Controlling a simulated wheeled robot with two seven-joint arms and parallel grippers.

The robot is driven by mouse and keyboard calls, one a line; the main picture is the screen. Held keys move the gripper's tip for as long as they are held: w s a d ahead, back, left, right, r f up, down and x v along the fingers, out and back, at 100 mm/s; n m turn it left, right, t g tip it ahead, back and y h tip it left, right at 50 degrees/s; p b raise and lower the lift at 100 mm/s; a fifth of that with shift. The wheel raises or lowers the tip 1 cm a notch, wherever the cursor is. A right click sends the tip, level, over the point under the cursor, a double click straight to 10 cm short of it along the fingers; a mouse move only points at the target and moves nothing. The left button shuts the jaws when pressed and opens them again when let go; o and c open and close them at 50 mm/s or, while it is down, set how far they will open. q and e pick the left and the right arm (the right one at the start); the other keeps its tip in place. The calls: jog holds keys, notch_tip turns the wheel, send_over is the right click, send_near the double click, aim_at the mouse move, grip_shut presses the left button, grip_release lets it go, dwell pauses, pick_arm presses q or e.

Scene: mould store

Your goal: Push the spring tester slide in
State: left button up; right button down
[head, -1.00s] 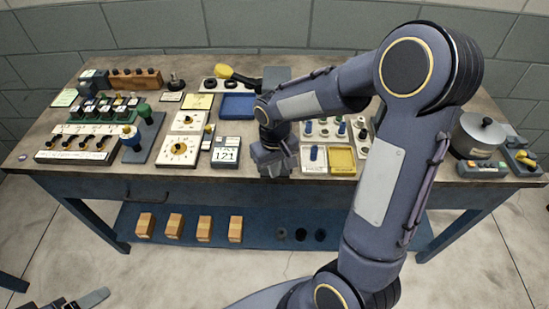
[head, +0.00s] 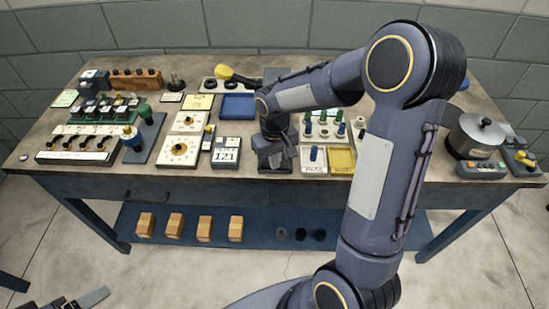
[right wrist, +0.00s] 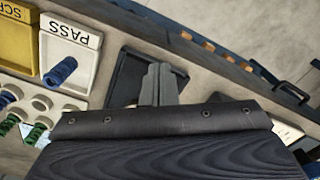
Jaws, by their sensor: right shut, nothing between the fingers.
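A dark, low-rimmed unit (right wrist: 128,82) lies under my right gripper in the right wrist view; I take it for the spring tester. Its dark front edge (head: 275,171) shows near the table's front in the head view. My arm hides most of it, and I cannot make out the slide or how far in it is. My right gripper (head: 277,160) points down over this unit, shut and empty. Its fingertips (right wrist: 160,72) are together above the dark surface; contact is unclear. Part of what looks like my left gripper (head: 85,301) shows at the lower left, away from the table.
White PASS tray (head: 314,165) and yellow scrap tray (head: 342,161) stand close right of the gripper. A counter box reading 121 (head: 226,156) stands close left. A rack of pegs (head: 325,130) is behind the trays. A metal pot (head: 476,137) stands far right.

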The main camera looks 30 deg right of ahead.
jog(key=shift+w+d, duration=0.3)
jog(key=shift+w, duration=0.15)
jog(key=shift+w+d+p, duration=0.25)
jog(key=shift+w+d, duration=0.3)
jog(key=shift+w, duration=0.3)
jog(key=shift+w+d+p, duration=0.2)
jog(key=shift+w+d, duration=0.3)
jog(key=shift+w, duration=0.45)
jog(key=shift+w+d+p, duration=0.2)
jog(key=shift+w+d, duration=0.2)
jog(key=shift+w, duration=0.25)
jog(key=shift+w+d+p, duration=0.15)
jog(key=shift+w+d, duration=0.25)
jog(key=shift+w, duration=0.2)
jog(key=shift+s+a+r+p, duration=0.15)
jog(key=shift+s+a+r, duration=0.2)
jog(key=shift+s+r, duration=0.2)
jog(key=shift+s+a+r+p, duration=0.15)
jog(key=shift+s+a+r, duration=0.25)
jog(key=shift+s, duration=0.2)
jog(key=shift+r, duration=0.1)
notch_tip(320, 180, up, 7)
jog(key=s+a+p, duration=0.1)
jog(key=s+p, duration=0.1)
jog(key=p, duration=0.2)
jog(key=shift+s+a, duration=0.25)
